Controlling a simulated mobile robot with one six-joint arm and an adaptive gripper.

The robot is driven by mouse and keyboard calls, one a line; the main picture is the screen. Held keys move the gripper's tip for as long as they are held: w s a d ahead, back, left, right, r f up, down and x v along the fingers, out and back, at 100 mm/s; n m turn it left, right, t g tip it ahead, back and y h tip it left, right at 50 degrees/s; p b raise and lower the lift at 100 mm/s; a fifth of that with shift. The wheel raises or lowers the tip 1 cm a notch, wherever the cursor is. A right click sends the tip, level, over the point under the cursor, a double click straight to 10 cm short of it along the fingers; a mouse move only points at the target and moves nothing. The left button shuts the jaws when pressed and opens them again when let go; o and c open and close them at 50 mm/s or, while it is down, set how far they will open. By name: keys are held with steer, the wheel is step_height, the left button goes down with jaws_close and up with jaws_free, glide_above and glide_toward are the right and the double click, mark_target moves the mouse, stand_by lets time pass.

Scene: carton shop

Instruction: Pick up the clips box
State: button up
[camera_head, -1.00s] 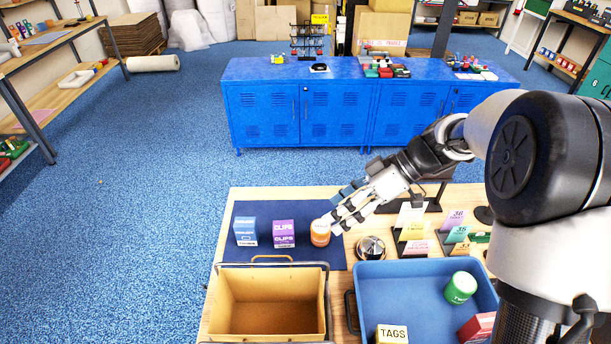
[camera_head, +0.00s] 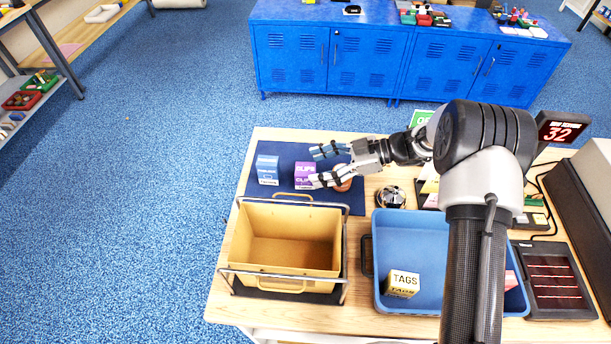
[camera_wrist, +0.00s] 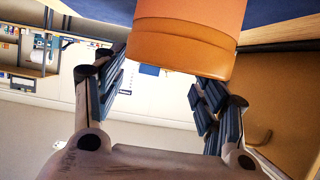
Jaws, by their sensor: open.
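The clips box (camera_head: 305,174) is a small purple and white carton standing upright on a dark blue mat (camera_head: 287,152). My gripper (camera_head: 316,166) is open, with its fingers pointing left and their tips at the right side of the clips box in the head view. I cannot tell whether they touch it. The wrist view shows the two fingers (camera_wrist: 163,92) spread apart, with an orange jar (camera_wrist: 185,35) close by at the top of the picture. The clips box is not seen in the wrist view.
A blue and white box (camera_head: 267,169) stands left of the clips box. The orange jar (camera_head: 343,184) is under my gripper. A tan bin (camera_head: 290,283) stands in front, with a blue tray (camera_head: 385,300) holding a tags box (camera_head: 402,284) to its right. A silver bell (camera_head: 391,197) sits behind the tray.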

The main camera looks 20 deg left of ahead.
mark_target(304, 169)
steer(key=x, duration=0.3)
steer(key=b+x, duration=0.1)
steer(key=x, duration=0.1)
steer(key=shift+w+a+f, duration=0.2)
steer(key=shift+w, duration=0.05)
steer(key=shift+d, duration=0.1)
steer(key=c, duration=1.2)
steer(key=shift+r, duration=0.1)
